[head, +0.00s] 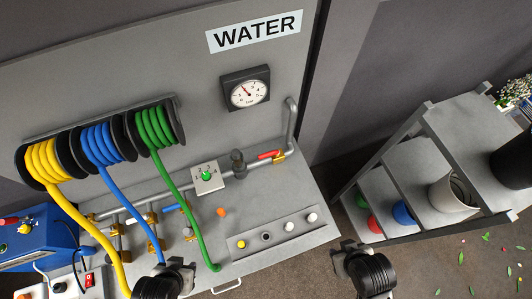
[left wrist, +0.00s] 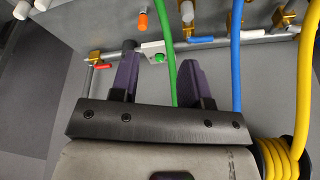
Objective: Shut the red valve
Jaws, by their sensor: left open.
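The red valve (head: 269,154) has a red lever on a brass body at the right end of the grey pipe. Its lever lies roughly along the pipe. The red valve also shows at the upper left of the left wrist view (left wrist: 103,67), beyond the fingers and apart from them. My left gripper (head: 165,277) is at the bottom of the head view, well left of and nearer than the red valve. In the left wrist view its two fingers (left wrist: 158,58) are apart, with nothing clearly gripped. My right gripper (head: 362,262) is at the bottom right; its fingers are not clear.
Yellow (head: 68,215), blue (head: 130,210) and green (head: 178,190) hoses hang from reels across the panel front. The green hose appears between the left fingers in the wrist view. A pressure gauge (head: 246,92) is above the pipe. A shelf (head: 385,190) stands right.

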